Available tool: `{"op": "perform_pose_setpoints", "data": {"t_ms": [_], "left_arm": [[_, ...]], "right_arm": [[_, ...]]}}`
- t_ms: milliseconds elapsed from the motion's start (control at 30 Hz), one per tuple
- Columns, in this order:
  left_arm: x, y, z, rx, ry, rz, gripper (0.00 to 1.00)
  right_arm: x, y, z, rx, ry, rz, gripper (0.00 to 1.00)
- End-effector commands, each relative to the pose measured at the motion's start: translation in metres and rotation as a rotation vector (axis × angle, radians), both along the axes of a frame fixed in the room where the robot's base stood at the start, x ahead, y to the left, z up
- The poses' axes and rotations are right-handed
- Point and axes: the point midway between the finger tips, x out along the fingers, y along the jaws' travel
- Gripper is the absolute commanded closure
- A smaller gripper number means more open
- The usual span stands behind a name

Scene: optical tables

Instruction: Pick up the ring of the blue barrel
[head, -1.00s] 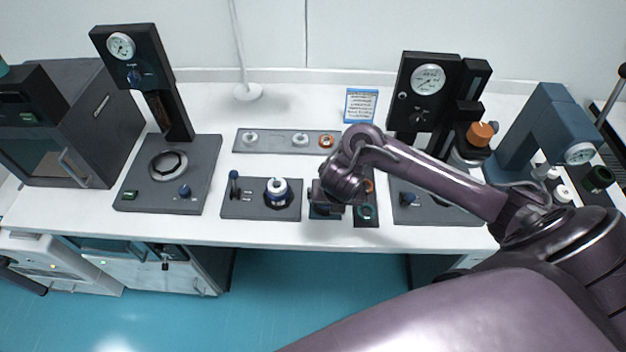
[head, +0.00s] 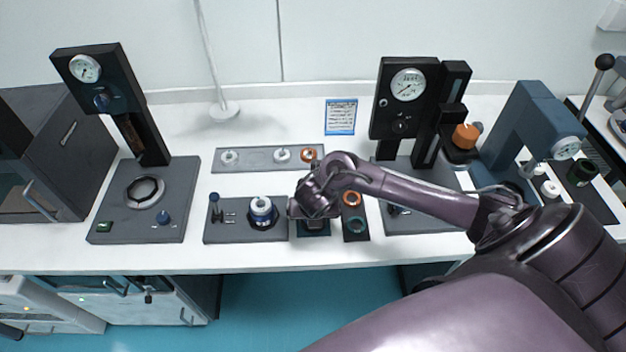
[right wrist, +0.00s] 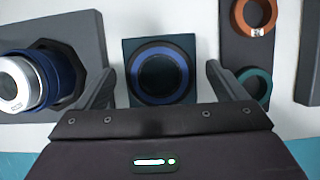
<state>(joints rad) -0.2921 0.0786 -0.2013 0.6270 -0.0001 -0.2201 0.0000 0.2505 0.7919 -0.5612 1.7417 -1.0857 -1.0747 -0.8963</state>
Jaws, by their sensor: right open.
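A dark ring with a blue band (right wrist: 160,48) lies flat on a small dark teal square pad (right wrist: 132,48) in the right wrist view. The blue barrel (head: 263,212), with a white and silver top, stands in a dark holder left of the pad; it also shows at the left of the right wrist view (right wrist: 48,80). My right gripper (head: 312,222) is over the pad and hides the ring in the head view. In the right wrist view its open fingers (right wrist: 160,78) stand on either side of the ring, with nothing between them gripped. My left gripper is not in view.
A dark strip with an orange ring (head: 351,198) and a green ring (head: 355,224) lies just right of the pad. A grey tray (head: 246,168) with small rings lies behind. Gauge presses (head: 408,86) stand at the back. The white table's front edge (head: 270,268) is close.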

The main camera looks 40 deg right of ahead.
Motion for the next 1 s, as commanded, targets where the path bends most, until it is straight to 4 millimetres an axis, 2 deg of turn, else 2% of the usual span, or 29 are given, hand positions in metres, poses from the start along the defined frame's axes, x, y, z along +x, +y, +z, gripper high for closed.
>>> {"op": "perform_pose_setpoints", "data": {"t_ms": [100,400,467,767,867,1000], "left_arm": [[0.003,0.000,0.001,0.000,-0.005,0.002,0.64],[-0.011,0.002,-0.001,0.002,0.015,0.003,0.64],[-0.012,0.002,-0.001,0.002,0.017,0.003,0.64],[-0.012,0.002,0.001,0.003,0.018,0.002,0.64],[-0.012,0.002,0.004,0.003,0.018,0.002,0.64],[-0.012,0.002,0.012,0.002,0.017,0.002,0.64]], "right_arm": [[0.000,0.000,0.001,0.000,0.000,0.000,0.11],[0.000,0.000,0.001,0.000,0.000,0.000,0.51],[0.000,0.000,0.001,0.000,0.000,0.000,0.57],[0.000,0.000,0.004,0.001,0.000,0.000,0.57],[0.001,0.001,0.011,0.002,-0.001,0.000,0.57],[0.001,0.001,0.032,0.002,-0.002,0.001,0.57]]}}
